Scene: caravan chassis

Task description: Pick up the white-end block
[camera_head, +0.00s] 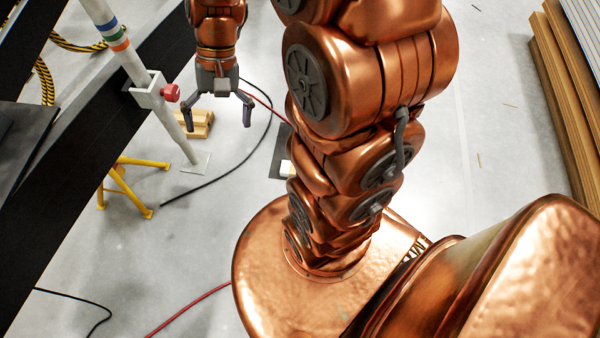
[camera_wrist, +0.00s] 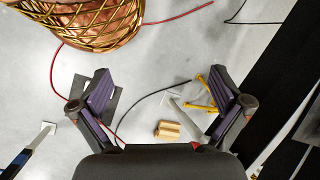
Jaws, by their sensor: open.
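A small pale block with a white face, seemingly the white-end block (camera_head: 287,168), lies on a dark mat (camera_head: 276,160) on the floor. My arm partly covers it in the head view. In the wrist view I cannot make it out; the dark mat (camera_wrist: 79,86) shows partly behind the left finger. My gripper (camera_head: 218,118) is open and empty, pointing down, up and left of the block in the head view.
Wooden blocks (camera_head: 200,122) lie near a white post (camera_head: 160,98) with a red knob and a yellow stand (camera_head: 125,187). Black beams (camera_head: 60,170) run along the left. Black cable (camera_head: 225,174) and red cable (camera_head: 188,308) cross the floor. Stacked boards (camera_head: 565,110) stand at right.

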